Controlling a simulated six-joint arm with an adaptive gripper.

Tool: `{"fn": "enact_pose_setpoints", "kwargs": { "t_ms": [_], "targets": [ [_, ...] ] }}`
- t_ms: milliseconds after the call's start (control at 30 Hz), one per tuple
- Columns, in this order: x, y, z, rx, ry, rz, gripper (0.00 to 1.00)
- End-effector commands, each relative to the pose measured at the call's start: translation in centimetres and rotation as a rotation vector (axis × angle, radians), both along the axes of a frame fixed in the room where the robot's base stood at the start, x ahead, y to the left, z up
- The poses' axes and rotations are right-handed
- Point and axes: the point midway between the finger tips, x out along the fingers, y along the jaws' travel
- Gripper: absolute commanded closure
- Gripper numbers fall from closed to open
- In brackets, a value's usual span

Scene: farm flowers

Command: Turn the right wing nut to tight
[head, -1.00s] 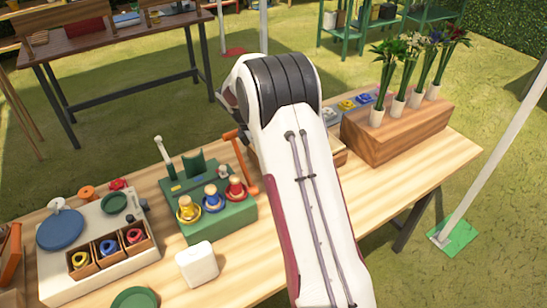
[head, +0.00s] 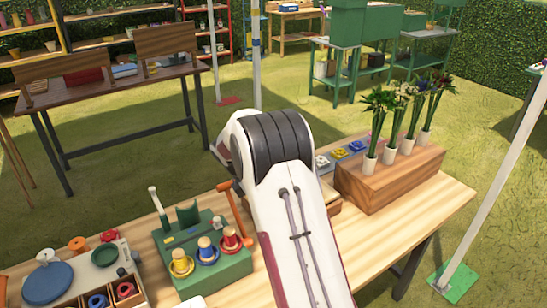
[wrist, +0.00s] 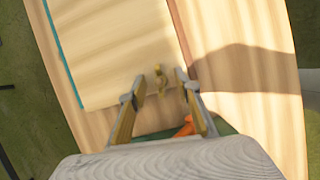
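In the wrist view a small brass-coloured piece (wrist: 160,80), which looks like a wing nut, stands on a pale wooden board (wrist: 100,60). My gripper (wrist: 159,88) is open, with one finger on each side of this piece. I cannot tell whether either finger touches it, and the picture is blurred. Only one such piece shows, so I cannot tell left from right nut here. In the head view my arm hides the gripper and the nut.
In the wrist view an orange part (wrist: 186,125) lies near the fingers. In the head view a green stand (head: 205,265) with coloured pegs is left of my arm, and a wooden block (head: 390,180) with flower vases is right. Bare tabletop shows at the right front.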

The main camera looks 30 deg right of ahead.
Motion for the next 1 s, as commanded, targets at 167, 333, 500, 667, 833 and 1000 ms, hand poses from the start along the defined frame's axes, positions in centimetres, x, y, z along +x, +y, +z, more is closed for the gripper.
{"fn": "enact_pose_setpoints", "kwargs": {
  "t_ms": [167,333,500,667,833,1000],
  "targets": [
    [-0.03,-0.02,0.10,-0.001,0.003,0.076,0.68],
    [-0.11,-0.03,0.10,0.000,0.004,0.178,0.68],
    [-0.18,-0.02,0.07,-0.001,0.004,0.284,0.68],
    [-0.25,-0.04,0.08,-0.001,0.005,0.377,0.68],
    [-0.29,-0.08,0.07,-0.001,0.005,0.469,0.68],
    [-0.34,-0.09,0.05,-0.001,0.005,0.553,0.68]
  ]
}}
